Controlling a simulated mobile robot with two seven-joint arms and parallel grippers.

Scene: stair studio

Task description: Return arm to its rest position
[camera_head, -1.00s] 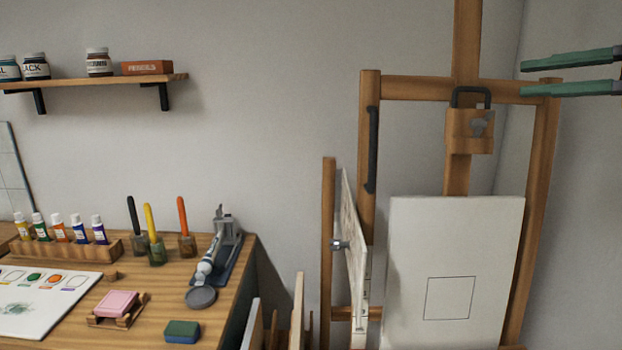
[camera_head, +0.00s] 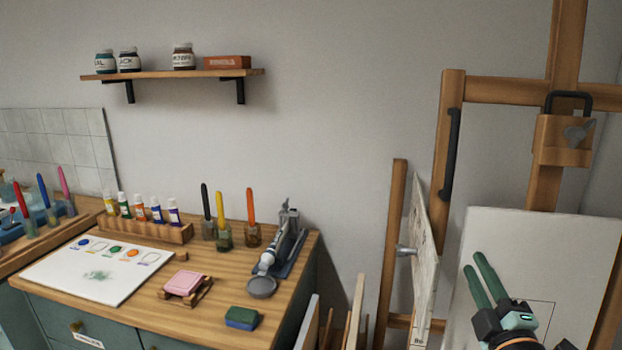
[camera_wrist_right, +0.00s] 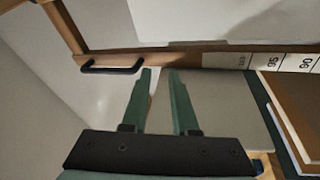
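My right gripper (camera_head: 474,261) is at the lower right of the head view, in front of the white canvas (camera_head: 494,228) on the wooden easel (camera_head: 452,90). Its two green fingers point up and to the left. In the right wrist view, the fingers (camera_wrist_right: 160,72) stand apart with nothing between them, so the gripper is open and empty. It hides part of the square outline drawn on the canvas. My left gripper is in neither view.
A padlock-like block (camera_head: 560,145) hangs on the easel. A leaning panel (camera_head: 423,265) with a knob stands left of the canvas. The wooden desk (camera_head: 130,320) at left holds paints, brushes, a pink block (camera_head: 184,282) and a sponge (camera_head: 241,318). A shelf (camera_head: 170,74) holds jars.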

